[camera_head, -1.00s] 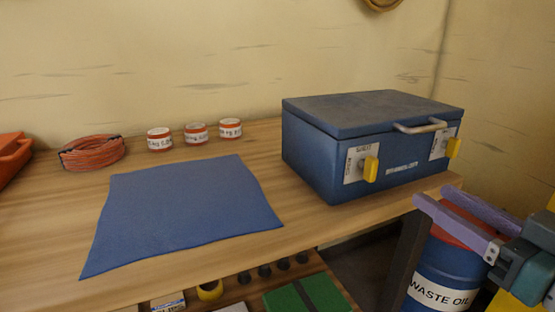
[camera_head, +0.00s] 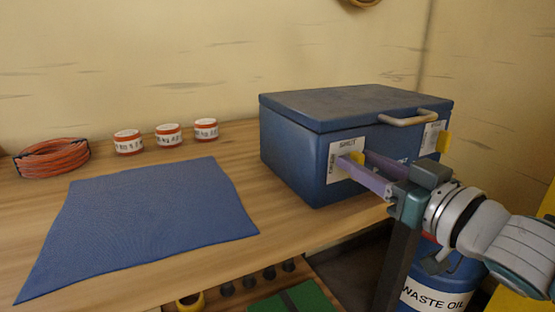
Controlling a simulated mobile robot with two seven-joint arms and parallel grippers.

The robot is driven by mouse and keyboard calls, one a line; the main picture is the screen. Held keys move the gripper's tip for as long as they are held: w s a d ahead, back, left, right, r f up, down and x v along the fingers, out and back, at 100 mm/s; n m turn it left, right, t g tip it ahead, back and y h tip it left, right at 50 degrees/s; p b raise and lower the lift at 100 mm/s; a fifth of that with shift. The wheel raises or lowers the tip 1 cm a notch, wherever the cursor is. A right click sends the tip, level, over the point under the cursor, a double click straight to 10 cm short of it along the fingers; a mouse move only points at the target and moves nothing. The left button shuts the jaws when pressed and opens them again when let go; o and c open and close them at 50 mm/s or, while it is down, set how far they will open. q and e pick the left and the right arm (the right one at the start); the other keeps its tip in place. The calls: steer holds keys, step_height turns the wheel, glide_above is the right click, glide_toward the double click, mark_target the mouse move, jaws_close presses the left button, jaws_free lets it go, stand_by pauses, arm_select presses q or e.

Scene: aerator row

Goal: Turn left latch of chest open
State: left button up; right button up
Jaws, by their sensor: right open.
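A blue chest (camera_head: 292,150) with a closed lid stands at the right of the workbench. Its left latch (camera_head: 356,158) is a yellow knob on a white plate marked SHUT and OPEN, mostly hidden behind a finger. The right latch (camera_head: 443,141) is yellow and shows at the chest's right end. My right gripper (camera_head: 358,160) is open, its two purple fingers reaching to the left latch; I cannot tell whether they touch it. My left gripper is not in view.
A metal handle (camera_head: 408,118) juts from the lid's front edge, above my right gripper. A blue mat (camera_head: 140,215) lies left of the chest. Three small tins (camera_head: 168,136) and an orange cable coil (camera_head: 52,158) stand behind it. A WASTE OIL drum (camera_head: 432,293) stands below.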

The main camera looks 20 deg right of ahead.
jaws_close()
stand_by(0.4)
